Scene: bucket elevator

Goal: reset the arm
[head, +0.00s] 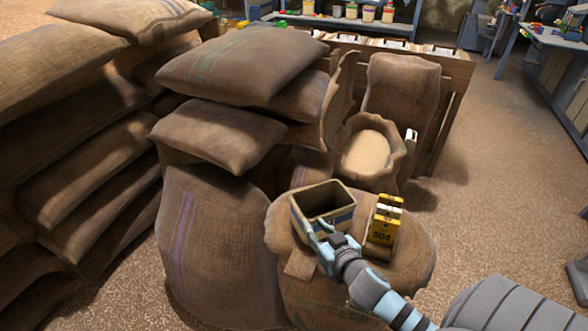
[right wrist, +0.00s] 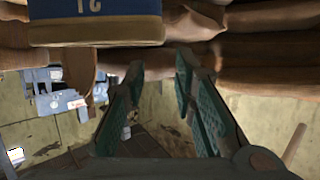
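My right gripper (head: 320,234) is in front of a small open-topped bucket (head: 344,214), at its near side, on a burlap sack top (head: 415,262). In the right wrist view the two green-grey fingers (right wrist: 160,70) are spread with nothing between them. The bucket's blue and tan wall (right wrist: 95,20), with an upside-down number, fills the top left there, beyond the fingertips. In the head view I cannot tell whether a finger touches the bucket. My left gripper is not in view.
A yellow block marked 504 (head: 383,228) stands right of the bucket. Stacked sacks (head: 235,65) crowd the left and back. An open sack of grain (head: 366,152) stands behind.

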